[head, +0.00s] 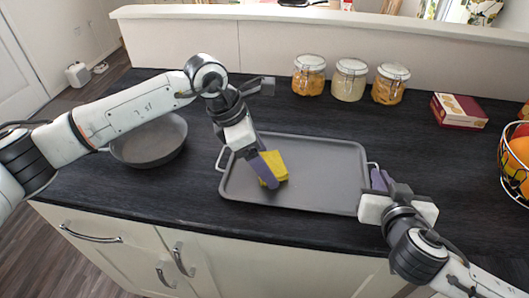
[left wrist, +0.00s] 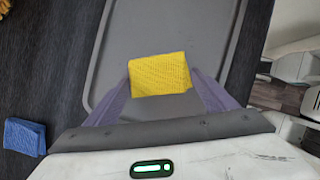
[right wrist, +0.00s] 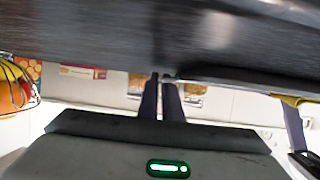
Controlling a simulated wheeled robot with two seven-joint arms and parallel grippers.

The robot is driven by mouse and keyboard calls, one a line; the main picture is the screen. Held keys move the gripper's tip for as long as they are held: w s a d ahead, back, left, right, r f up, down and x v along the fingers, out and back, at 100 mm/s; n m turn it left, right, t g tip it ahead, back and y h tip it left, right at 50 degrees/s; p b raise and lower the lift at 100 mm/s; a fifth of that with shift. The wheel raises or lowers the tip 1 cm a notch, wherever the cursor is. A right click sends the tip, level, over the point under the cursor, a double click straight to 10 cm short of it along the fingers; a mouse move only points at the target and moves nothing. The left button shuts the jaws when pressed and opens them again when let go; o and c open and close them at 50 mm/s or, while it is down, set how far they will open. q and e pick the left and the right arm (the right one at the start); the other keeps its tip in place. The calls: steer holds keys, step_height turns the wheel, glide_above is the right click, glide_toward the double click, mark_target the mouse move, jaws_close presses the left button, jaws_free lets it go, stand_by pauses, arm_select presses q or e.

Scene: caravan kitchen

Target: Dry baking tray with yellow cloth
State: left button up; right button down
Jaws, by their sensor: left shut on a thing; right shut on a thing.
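The grey baking tray (head: 320,165) lies flat on the dark counter, with a wire handle at each end. My left gripper (head: 268,170) is shut on the folded yellow cloth (head: 278,162), which is over the left part of the tray. The left wrist view shows the yellow cloth (left wrist: 160,74) between both fingers above the tray floor (left wrist: 165,30). My right gripper (head: 378,180) is shut on the tray's right handle (head: 373,165). In the right wrist view its fingers (right wrist: 161,80) are close together at the tray's edge (right wrist: 240,88); the fingers partly hide the handle.
A grey pan (head: 150,142) stands left of the tray. Three jars (head: 349,80) line the back, with a red box (head: 460,110) and a wire fruit basket (head: 517,160) at right. A blue cloth (left wrist: 25,137) lies beside the tray. Counter behind the tray's right half is clear.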

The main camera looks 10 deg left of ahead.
mark_target(296, 188)
arm_select(q)
steer(key=shift+s, duration=0.85)
steer(key=shift+s+d+f, duration=0.1)
steer(key=shift+s+d, duration=0.35)
steer(key=shift+d, duration=0.65)
steer(key=shift+s+d, duration=0.5)
steer(key=shift+d, duration=0.6)
steer(key=shift+s+d+f, duration=0.1)
steer(key=shift+s+d, duration=0.35)
steer(key=shift+d, duration=0.65)
arm_select(e)
steer(key=shift+a, duration=0.1)
arm_select(q)
steer(key=shift+w+a+r, duration=0.1)
steer(key=shift+w+r, duration=0.05)
steer(key=shift+w, duration=1.15)
steer(key=shift+w+r, duration=0.1)
steer(key=shift+w, duration=1.2)
step_height(296, 188, up, 6)
steer(key=shift+r, duration=0.2)
step_height(296, 188, up, 6)
arm_select(e)
steer(key=c, duration=1.9)
jaws_free()
steer(key=shift+o, duration=0.2)
